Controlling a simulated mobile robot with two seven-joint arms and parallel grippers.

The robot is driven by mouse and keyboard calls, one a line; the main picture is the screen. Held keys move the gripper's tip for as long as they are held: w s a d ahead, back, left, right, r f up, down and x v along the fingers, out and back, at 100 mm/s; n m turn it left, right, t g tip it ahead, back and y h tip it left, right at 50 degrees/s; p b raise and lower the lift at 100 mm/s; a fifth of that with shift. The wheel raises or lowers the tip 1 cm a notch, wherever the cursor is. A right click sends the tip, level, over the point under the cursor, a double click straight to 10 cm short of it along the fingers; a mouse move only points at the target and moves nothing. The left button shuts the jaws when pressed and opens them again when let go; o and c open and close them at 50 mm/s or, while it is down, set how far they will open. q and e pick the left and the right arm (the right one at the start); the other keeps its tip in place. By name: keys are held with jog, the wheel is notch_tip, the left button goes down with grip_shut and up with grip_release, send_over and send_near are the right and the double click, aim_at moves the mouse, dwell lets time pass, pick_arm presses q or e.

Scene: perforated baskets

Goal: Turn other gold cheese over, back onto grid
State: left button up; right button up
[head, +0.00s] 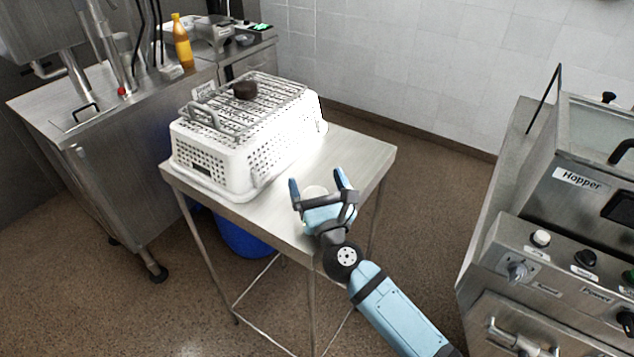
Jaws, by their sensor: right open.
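My right gripper (317,179) is open, its two blue fingers pointing away over the front part of the steel table (363,152). A pale round thing (314,191) shows between the fingers, partly hidden by the gripper. I cannot tell whether it is a cheese or whether the fingers touch it. A wire grid (270,88) lies on top of a white perforated basket (240,150). A dark brown round piece (245,90) sits on the grid. No clearly gold cheese shows. My left gripper is out of view.
A steel sink counter (85,105) with an orange bottle (183,42) stands at the left. A machine labelled Hopper (575,185) stands at the right. A blue bin (240,236) is under the table. The table's right side is clear.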

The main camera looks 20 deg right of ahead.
jog(key=shift+n+g, duration=0.3)
jog(key=shift+g, duration=0.4)
jog(key=f, duration=0.2)
jog(key=s+f, duration=0.1)
jog(key=f, duration=0.5)
jog(key=shift+s+a+b, duration=0.2)
jog(key=shift+a+b, duration=0.1)
jog(key=shift+a, duration=0.1)
jog(key=s, duration=0.1)
jog(key=s+b, duration=0.1)
jog(key=s, duration=0.3)
jog(key=shift+r+b, duration=0.25)
jog(key=shift+b, duration=0.05)
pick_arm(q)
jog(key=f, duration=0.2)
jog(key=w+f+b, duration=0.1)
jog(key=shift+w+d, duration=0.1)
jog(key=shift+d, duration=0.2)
pick_arm(e)
jog(key=s+r+t, duration=0.1)
jog(key=s+r, duration=0.1)
jog(key=s, duration=0.4)
jog(key=shift+s+d+r, duration=0.3)
jog(key=shift+s+r, duration=0.05)
jog(key=shift+r, duration=0.05)
jog(key=shift+r, duration=0.1)
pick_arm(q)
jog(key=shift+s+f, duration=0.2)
pick_arm(e)
jog(key=shift+s, duration=0.15)
